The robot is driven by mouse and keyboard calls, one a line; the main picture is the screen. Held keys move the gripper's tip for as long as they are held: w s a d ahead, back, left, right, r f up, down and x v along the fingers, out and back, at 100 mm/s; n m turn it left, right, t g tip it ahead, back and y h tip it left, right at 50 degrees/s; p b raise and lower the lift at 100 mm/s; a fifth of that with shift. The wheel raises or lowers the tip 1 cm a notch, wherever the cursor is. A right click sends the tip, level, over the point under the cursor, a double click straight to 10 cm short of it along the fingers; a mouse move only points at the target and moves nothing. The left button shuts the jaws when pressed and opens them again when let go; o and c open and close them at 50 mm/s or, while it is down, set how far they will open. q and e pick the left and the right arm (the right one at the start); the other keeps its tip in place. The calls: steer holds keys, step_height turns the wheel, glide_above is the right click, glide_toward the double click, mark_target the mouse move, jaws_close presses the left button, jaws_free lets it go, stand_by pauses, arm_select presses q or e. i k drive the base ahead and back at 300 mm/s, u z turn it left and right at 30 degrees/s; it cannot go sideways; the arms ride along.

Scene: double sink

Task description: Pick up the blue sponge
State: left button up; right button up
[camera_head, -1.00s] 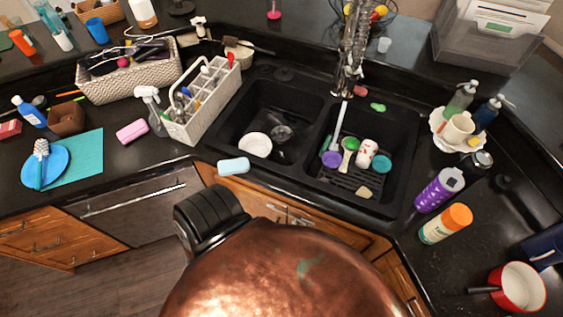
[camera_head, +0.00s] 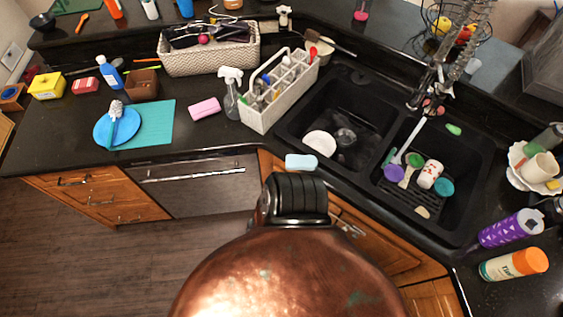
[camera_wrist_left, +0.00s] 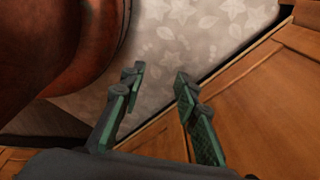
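The light blue sponge (camera_head: 301,161) lies on the dark counter at the front rim of the double sink (camera_head: 297,130), left of the sink's middle. Nothing touches it. My left gripper (camera_wrist_left: 159,76) shows only in the left wrist view, with its two green-padded fingers apart and nothing between them. Wooden cabinet fronts and a pale patterned surface lie beyond the fingers. The sponge is not in that view. My right gripper is in neither view.
A pink sponge (camera_head: 205,108), a spray bottle (camera_head: 230,92) and a white caddy (camera_head: 280,88) stand left of the sink. The sink holds a white bowl (camera_head: 319,143), a red-spotted cup (camera_head: 430,174) and other items. The counter around the blue sponge is clear.

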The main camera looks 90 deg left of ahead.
mark_target(293, 162)
steer(key=k, duration=0.35)
steer(key=u, duration=0.8)
